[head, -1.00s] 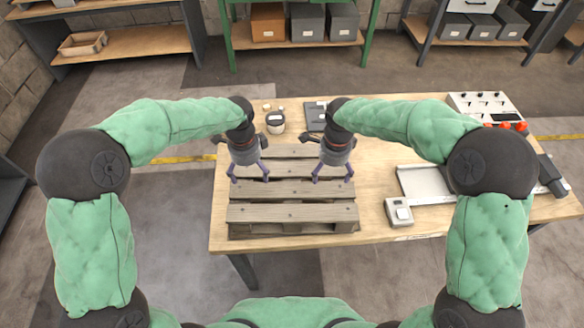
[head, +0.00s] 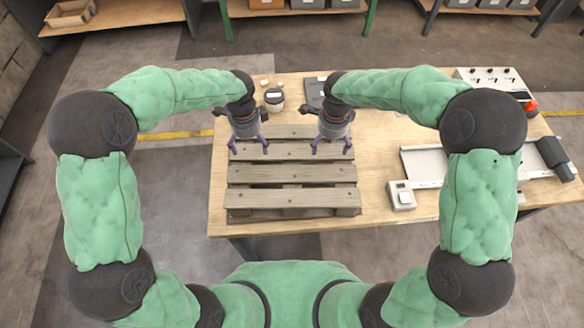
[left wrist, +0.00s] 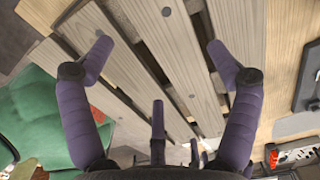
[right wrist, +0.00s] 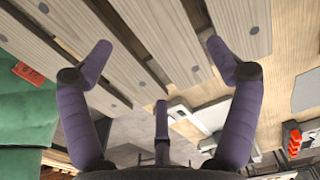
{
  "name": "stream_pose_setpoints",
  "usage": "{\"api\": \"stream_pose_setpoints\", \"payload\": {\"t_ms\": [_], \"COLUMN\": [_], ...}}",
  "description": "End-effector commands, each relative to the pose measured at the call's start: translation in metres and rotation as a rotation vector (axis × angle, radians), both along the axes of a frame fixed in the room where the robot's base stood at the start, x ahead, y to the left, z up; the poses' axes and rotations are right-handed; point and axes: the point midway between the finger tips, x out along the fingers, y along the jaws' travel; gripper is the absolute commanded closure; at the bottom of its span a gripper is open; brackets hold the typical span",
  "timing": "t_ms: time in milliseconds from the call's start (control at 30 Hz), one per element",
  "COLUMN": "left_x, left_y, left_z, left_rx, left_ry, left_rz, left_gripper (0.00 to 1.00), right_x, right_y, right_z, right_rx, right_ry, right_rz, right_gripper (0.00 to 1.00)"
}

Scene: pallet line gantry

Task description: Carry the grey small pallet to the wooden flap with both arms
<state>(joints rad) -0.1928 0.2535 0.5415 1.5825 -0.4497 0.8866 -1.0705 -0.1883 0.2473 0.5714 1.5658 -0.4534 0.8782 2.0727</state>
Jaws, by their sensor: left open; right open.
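The grey small pallet (head: 292,174), made of weathered slats, lies flat on the wooden worktable (head: 385,150). My left gripper (head: 248,148) is open and empty over the far left part of the pallet. My right gripper (head: 332,148) is open and empty over the far right part. The pallet's slats also show between the spread fingers in the left wrist view (left wrist: 175,62) and the right wrist view (right wrist: 168,40). Neither gripper holds a slat; I cannot tell the exact height of the fingertips. I cannot make out a wooden flap apart from the tabletop.
A metal tray-like device (head: 424,163) and a small box with a white top (head: 402,196) are right of the pallet. A control box (head: 492,78) stands at the far right. A round dark-and-white container (head: 274,98) stands behind the pallet. Shelves line the back.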

Motion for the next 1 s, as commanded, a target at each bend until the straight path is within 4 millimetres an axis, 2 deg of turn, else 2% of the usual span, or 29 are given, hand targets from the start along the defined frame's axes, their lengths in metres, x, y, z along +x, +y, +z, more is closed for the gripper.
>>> {"api": "stream_pose_setpoints", "payload": {"t_ms": [200,400,600,867,900,1000], "left_x": [0.000,0.000,0.000,0.000,0.000,0.000], "left_y": [0.000,0.000,0.000,0.000,0.000,0.000], "left_z": [-0.038,-0.061,-0.070,-0.071,-0.071,-0.071], "left_rx": [0.000,0.000,-0.001,-0.001,-0.001,-0.001], "left_ry": [0.002,0.002,-0.001,-0.001,-0.001,-0.001], "left_rz": [0.001,0.002,0.001,0.001,0.001,0.001], "left_gripper": [0.11,0.11,0.11,0.11,0.14,0.42], "right_x": [-0.001,0.000,0.000,0.000,0.000,0.000], "right_y": [0.000,0.000,0.000,0.000,0.000,0.000], "right_z": [-0.038,-0.061,-0.070,-0.071,-0.071,-0.071], "right_rx": [0.000,0.000,0.000,0.000,0.000,0.000], "right_ry": [0.003,0.002,0.001,0.000,0.000,0.000], "right_rz": [0.001,-0.001,0.001,0.000,0.000,0.000], "right_gripper": [0.11,0.11,0.11,0.11,0.14,0.42]}}
